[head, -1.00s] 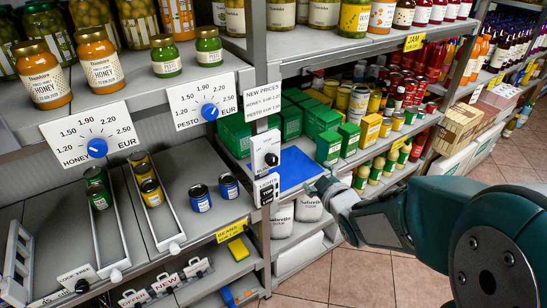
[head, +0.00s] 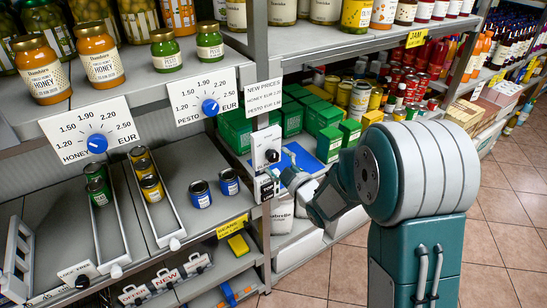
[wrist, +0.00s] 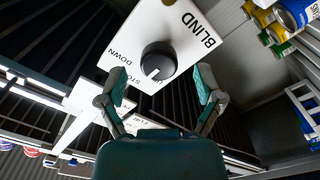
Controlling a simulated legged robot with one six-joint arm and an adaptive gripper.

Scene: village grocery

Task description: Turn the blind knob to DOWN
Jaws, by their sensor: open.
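The blind knob (wrist: 157,62) is a round black knob on a white panel (wrist: 190,22) marked BLIND, with DOWN, STOP and a partly hidden UP printed around it. Its pale pointer mark is on the lower side in the wrist view, away from DOWN and roughly toward the UP label. In the head view the knob (head: 272,156) sits on the shelf post's panel. My gripper (wrist: 160,92) is open, its fingers on either side of and just short of the knob. I see no contact. In the head view my gripper (head: 287,176) is in front of the panel, partly hiding it.
Honey (head: 97,143) and pesto (head: 210,107) price dials with blue knobs are to the left. A price sign (head: 263,95) hangs above the panel. A blue mat (head: 297,158) and green boxes (head: 292,118) are behind it. Open tiled floor (head: 500,215) lies to the right.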

